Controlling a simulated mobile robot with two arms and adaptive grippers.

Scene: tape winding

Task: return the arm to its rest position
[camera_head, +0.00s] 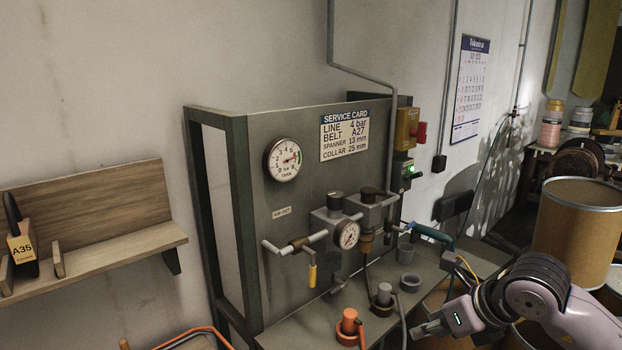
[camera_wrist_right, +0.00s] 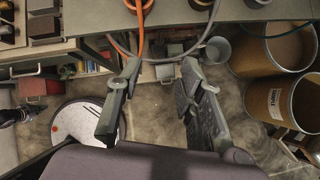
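My right arm comes in from the lower right in the head view. Its gripper (camera_head: 432,326) is beside the front right of the grey workbench, apart from the fittings on it. In the right wrist view the two fingers of this gripper (camera_wrist_right: 162,78) stand apart with nothing held between them. Grey and orange hoses show beyond the fingertips. My left arm and gripper are in neither view.
The bench carries a panel (camera_head: 245,240) with gauges, valves and a service card (camera_head: 345,130). An orange fitting (camera_head: 349,325) stands near its front. A wooden shelf (camera_head: 90,210) is at left. Cardboard drums (camera_head: 578,230) stand at right, close to my right arm.

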